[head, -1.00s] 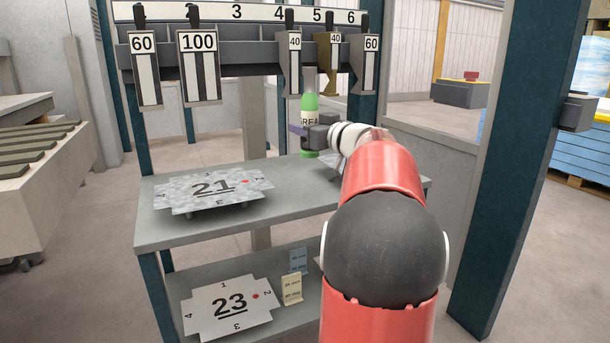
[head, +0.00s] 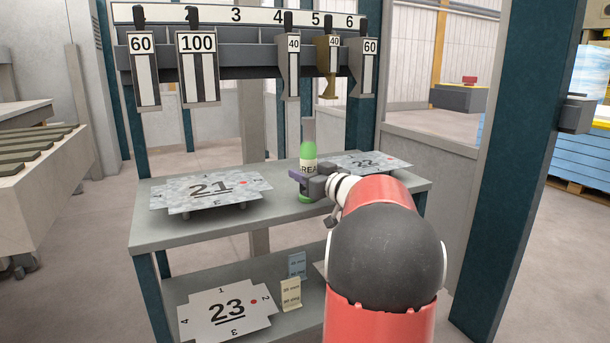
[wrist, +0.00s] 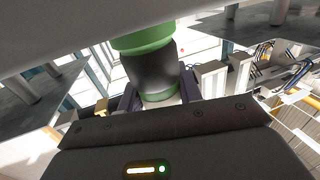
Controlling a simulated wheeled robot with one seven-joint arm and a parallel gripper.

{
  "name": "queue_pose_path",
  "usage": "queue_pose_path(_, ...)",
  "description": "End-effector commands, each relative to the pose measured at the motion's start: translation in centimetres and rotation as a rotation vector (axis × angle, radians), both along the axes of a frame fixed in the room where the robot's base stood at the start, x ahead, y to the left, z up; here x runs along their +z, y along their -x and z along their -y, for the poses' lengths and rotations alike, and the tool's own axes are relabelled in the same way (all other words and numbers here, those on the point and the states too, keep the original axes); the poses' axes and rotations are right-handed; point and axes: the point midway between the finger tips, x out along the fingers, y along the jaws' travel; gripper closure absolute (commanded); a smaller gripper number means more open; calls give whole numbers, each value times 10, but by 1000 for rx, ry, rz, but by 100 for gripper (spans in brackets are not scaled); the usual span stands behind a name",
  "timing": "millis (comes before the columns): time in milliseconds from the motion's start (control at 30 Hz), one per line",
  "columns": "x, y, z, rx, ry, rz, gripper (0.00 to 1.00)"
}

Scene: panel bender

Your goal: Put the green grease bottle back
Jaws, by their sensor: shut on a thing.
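The green grease bottle (head: 308,158) has a green top and base and a pale label with part of "GREA" readable. My gripper (head: 306,182) is shut on its lower part, and the bottle is upright. It stands over the upper shelf, between plate 21 (head: 212,190) and plate 22 (head: 362,162). Its green base is very close to the shelf top; I cannot tell whether it touches. In the wrist view the bottle (wrist: 150,70) sits between the two purple-grey fingers, close to a grey surface at the top.
The upper shelf (head: 160,232) has bare room at its front left. Numbered tools hang from the rail (head: 235,55) above the shelf. Plate 23 (head: 205,318) and two small cards (head: 291,294) are on the lower shelf. A blue post (head: 515,150) stands at the right.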

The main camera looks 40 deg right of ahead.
Motion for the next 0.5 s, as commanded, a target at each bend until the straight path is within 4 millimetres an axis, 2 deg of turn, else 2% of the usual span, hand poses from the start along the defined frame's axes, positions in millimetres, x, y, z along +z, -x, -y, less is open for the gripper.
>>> queue_pose_path(33,0,0,0,0,1,1,92)
queue_pose_path(67,-1,0,0,0,0,0,64)
queue_pose_path(200,0,0,0,0,0,0,46)
queue_pose_path(500,1,0,0,0,0,0,43)
